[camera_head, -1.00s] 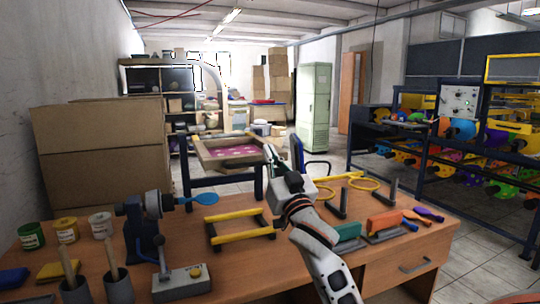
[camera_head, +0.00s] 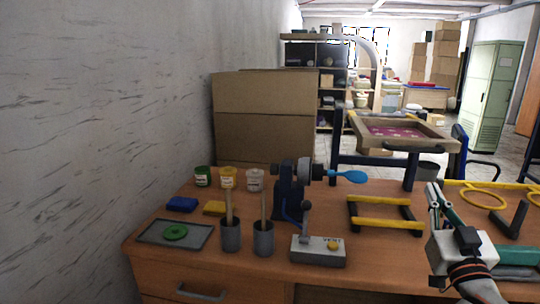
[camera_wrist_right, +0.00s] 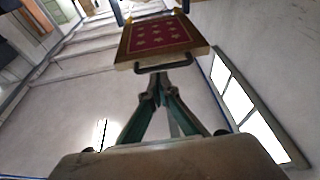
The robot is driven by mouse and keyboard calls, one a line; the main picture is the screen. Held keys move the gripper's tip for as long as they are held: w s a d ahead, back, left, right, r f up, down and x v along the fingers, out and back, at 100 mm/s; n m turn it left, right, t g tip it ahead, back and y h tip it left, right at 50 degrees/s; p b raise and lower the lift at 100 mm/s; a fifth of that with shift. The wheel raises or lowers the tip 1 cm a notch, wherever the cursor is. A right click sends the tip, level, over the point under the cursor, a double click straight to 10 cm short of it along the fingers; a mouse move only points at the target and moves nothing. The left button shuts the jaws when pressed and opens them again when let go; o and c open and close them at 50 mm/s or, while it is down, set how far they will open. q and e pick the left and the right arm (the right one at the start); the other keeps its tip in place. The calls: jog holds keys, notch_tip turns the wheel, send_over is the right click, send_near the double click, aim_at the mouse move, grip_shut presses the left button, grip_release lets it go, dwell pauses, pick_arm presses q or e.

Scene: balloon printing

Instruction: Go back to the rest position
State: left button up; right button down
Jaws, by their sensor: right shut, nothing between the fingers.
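My right gripper (camera_head: 437,200) rises from the lower right of the head view, above the right part of the wooden desk (camera_head: 380,255). In the right wrist view its green-edged fingers (camera_wrist_right: 163,88) come together at the tips, with nothing between them. My left gripper is not in either current view.
A pump machine (camera_head: 290,195) with a blue balloon (camera_head: 347,177), a switch box (camera_head: 318,250), a yellow-barred rack (camera_head: 385,213), two tool cups (camera_head: 231,236) and paint jars (camera_head: 228,178) stand on the desk. A wall (camera_head: 110,130) borders the left. Cardboard boxes (camera_head: 265,115) stand behind.

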jog(key=s+a+f+n+g+y, duration=0.1)
jog(key=a+f, duration=0.2)
jog(key=f, duration=0.6)
jog(key=s+a+f+n+g+y, duration=0.1)
jog(key=s+a+f+g, duration=0.1)
jog(key=f, duration=0.7)
jog(key=s+a+f+n+g+y+p, duration=0.1)
jog(key=a+f+g+y, duration=0.1)
jog(key=f, duration=0.7)
jog(key=shift+s+a+f+n, duration=0.1)
jog(key=shift+a+n, duration=0.05)
jog(key=shift+a, duration=0.3)
jog(key=shift+s+a+f+n, duration=0.1)
jog(key=shift+a+n, duration=0.05)
jog(key=shift+a, duration=0.3)
jog(key=s+a+f+n+g+y, duration=0.1)
jog(key=s+a+f+g, duration=0.2)
jog(key=s+f, duration=0.7)
jog(key=s+a+f+n+g+y, duration=0.1)
jog(key=s+a+f+g, duration=0.2)
jog(key=s+a+f, duration=0.3)
jog(key=s+f, duration=0.4)
jog(key=f, duration=0.2)
jog(key=shift+s+a+f+p, duration=0.2)
jog(key=shift+a+p, duration=0.15)
